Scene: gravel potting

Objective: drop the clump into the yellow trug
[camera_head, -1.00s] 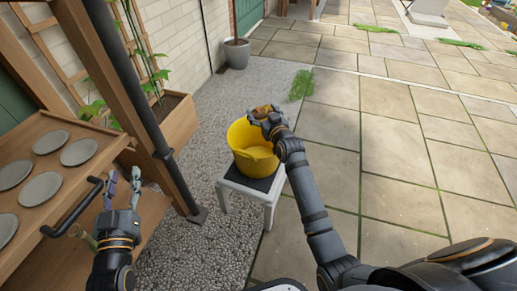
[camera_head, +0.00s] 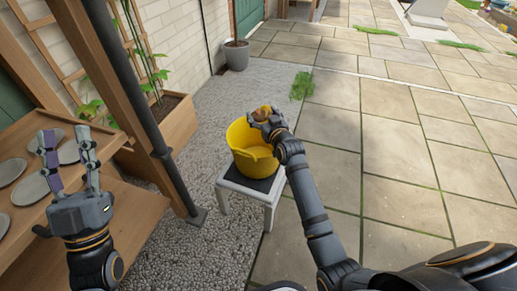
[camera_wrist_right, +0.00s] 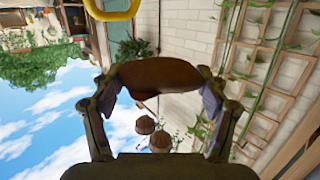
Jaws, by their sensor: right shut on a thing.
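The yellow trug (camera_head: 262,168) stands upright on a small low table (camera_head: 228,185) in the middle of the head view. My right gripper (camera_head: 264,119) is at the trug's upper rim, shut on a brown clump (camera_head: 258,114). In the right wrist view the clump (camera_wrist_right: 158,76) spans between the two fingers. A yellow curved piece of the trug (camera_wrist_right: 112,14) shows at that view's top edge. The clump's full shape is partly hidden by the fingers. My left gripper (camera_head: 67,140) is empty, its fingers apart, in front of the wooden shelf.
The wooden shelf (camera_head: 125,205) at the left bears several grey round plates (camera_head: 35,188). A dark post (camera_head: 150,120) stands between it and the trug. A planter (camera_head: 182,122) and grey pot (camera_head: 237,55) stand by the wall. Paving at the right is clear.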

